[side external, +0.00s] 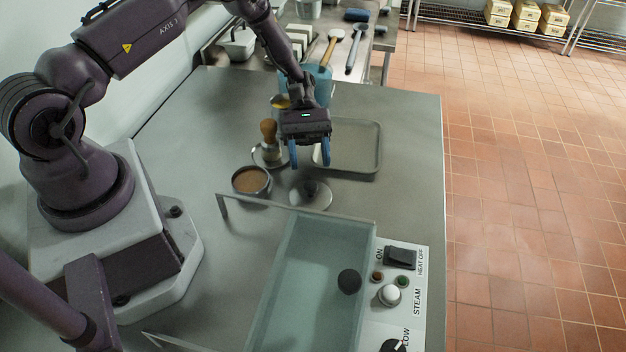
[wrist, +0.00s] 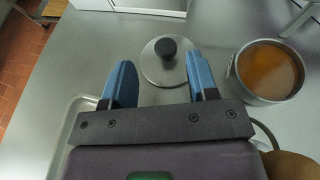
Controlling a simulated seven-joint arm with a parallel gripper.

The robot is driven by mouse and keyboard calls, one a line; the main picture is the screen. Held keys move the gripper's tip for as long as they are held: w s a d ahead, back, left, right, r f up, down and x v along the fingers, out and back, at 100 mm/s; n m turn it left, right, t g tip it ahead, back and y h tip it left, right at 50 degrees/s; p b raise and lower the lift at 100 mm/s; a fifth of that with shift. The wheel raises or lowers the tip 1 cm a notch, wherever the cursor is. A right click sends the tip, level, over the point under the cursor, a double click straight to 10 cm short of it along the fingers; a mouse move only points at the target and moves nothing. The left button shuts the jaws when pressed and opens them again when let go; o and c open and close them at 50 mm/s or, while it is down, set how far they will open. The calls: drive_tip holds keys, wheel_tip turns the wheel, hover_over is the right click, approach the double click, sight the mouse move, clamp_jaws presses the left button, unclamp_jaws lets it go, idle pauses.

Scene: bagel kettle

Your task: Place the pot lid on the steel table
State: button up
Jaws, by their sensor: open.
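The pot lid (side external: 311,197) is a round steel disc lying flat on the steel table (side external: 410,150). In the wrist view the lid (wrist: 150,68) shows its black knob facing up. My gripper (side external: 311,160) is open and empty, with its two blue fingers pointing down above and slightly behind the lid. In the wrist view the fingers (wrist: 160,70) stand apart, with the lid beyond and between their tips. They do not appear to touch it. A small pot (side external: 251,181) of brown liquid stands uncovered left of the lid; it also shows in the wrist view (wrist: 267,72).
A shallow tray (side external: 372,167) lies behind the lid. A wooden-handled tool (side external: 268,131) stands upright near the pot. A clear-walled tank (side external: 310,270) and a control panel (side external: 419,268) with knobs lie in front. The table's right side is clear.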

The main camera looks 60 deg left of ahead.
drive_tip(key=v, duration=0.4)
drive_tip(key=shift+a, duration=0.15)
drive_tip(key=shift+w+r, duration=0.15)
drive_tip(key=shift+r, duration=0.25)
drive_tip(key=s+d+r+m+t+y, duration=0.1)
drive_tip(key=s+r+m+t+y, duration=0.2)
drive_tip(key=r, duration=0.7)
drive_tip(key=s+d+r+m+y, duration=0.1)
drive_tip(key=d+r+m+y, duration=0.3)
drive_tip(key=r, duration=0.6)
drive_tip(key=s+r+m+t+y, duration=0.5)
drive_tip(key=s+r+t, duration=0.3)
drive_tip(key=s, duration=0.6)
drive_tip(key=shift+s+a+r+m+y, duration=0.15)
drive_tip(key=shift+a+r+m+y, duration=0.15)
drive_tip(key=shift+a+r+m, duration=0.15)
